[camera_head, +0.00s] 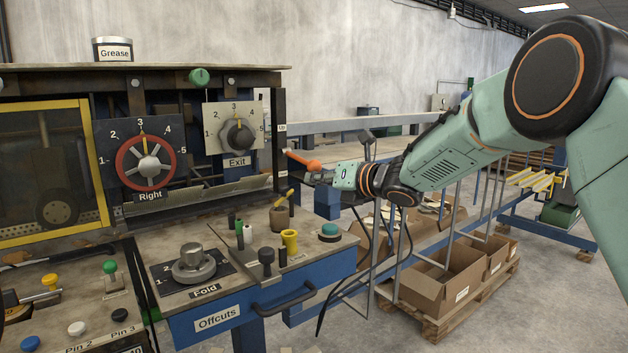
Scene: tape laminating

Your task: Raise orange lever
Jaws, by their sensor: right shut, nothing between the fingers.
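The orange lever (302,161) sticks out at the right side of the machine, just right of the Exit dial. It slopes slightly down to the right, with its thicker end toward my gripper. My right gripper (314,177) comes in from the right, with its fingertips just below and beside the lever's outer end. The gripper is shut with nothing between its fingers. Whether it touches the lever's underside cannot be told. My left gripper is not in view.
The Exit dial (238,134) and red Right dial (148,162) are on the panel to the left. Cardboard boxes (440,285) stand on a pallet at the right.

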